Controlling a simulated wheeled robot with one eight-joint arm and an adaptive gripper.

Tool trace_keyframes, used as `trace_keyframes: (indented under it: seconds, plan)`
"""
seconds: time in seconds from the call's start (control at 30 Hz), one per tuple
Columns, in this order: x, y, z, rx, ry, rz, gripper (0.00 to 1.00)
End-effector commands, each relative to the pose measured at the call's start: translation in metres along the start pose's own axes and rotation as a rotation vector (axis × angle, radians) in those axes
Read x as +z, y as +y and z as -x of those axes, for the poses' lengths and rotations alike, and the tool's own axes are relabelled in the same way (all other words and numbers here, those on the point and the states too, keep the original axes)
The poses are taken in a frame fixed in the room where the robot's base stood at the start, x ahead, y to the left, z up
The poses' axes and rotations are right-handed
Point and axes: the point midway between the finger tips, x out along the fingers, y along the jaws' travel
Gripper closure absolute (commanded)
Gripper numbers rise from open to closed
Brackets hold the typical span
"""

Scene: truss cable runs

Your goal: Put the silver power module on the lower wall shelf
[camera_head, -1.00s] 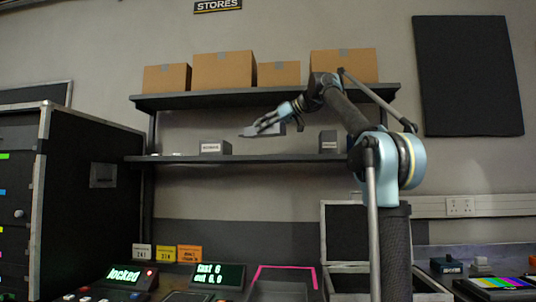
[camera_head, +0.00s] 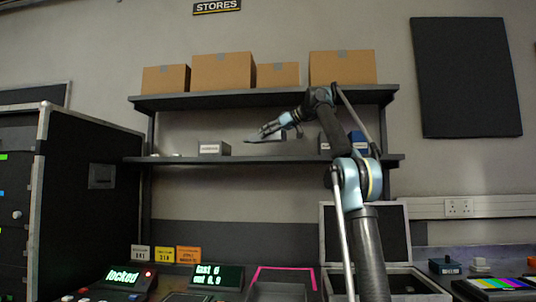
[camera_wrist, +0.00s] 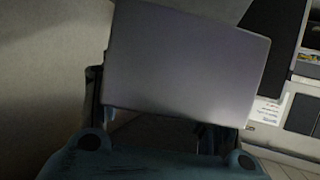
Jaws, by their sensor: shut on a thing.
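The silver power module (camera_wrist: 185,60) is a flat grey-silver block that fills much of the wrist view. In the head view it shows as a thin grey slab (camera_head: 256,139) at the fingertips. My gripper (camera_head: 272,130) is shut on it and holds it between the two shelves. The lower wall shelf (camera_head: 270,159) is a long dark board, and the module appears a little above it. From this angle I cannot tell how deep over the shelf the module is.
A grey labelled box (camera_head: 213,148) stands on the lower shelf left of the module. A dark labelled box (camera_head: 324,143) and a blue item (camera_head: 357,141) stand to the right, partly behind my arm. The upper shelf (camera_head: 265,98) bears several cardboard boxes. The shelf between the labelled boxes looks clear.

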Motion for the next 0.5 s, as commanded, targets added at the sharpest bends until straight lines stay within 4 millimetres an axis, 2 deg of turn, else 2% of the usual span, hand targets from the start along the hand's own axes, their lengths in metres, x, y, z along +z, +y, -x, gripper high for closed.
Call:
trace_keyframes:
  seconds: [0.3, 0.5]
  plan:
    - [-0.003, 0.015, -0.006, -0.001, 0.001, 0.0, 0.97]
    - [0.0, 0.018, -0.009, -0.001, 0.001, 0.0, 0.97]
